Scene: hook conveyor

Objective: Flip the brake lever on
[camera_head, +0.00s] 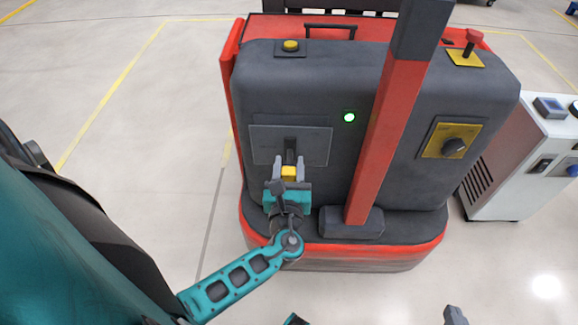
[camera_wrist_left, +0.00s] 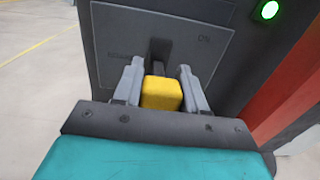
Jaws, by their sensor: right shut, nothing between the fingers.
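The brake lever is a dark stem with a yellow knob (camera_head: 289,172) on a dark grey panel (camera_head: 262,145) on the machine's front. In the left wrist view the knob (camera_wrist_left: 161,93) is nearest me, with the stem (camera_wrist_left: 159,55) behind it, pointing up towards the panel. My left gripper (camera_head: 288,163) is at the lever, one finger on each side of the knob; the fingers look spread, with contact hard to judge. A grey fingertip of my right gripper (camera_head: 455,315) shows at the bottom edge, shut and away from the machine.
A red post (camera_head: 379,140) stands right of the panel. A green lamp (camera_head: 349,117) is lit. A dark rotary knob on a yellow plate (camera_head: 441,138) is at the right. A white cabinet (camera_head: 520,160) stands beside the machine. The floor on the left is open.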

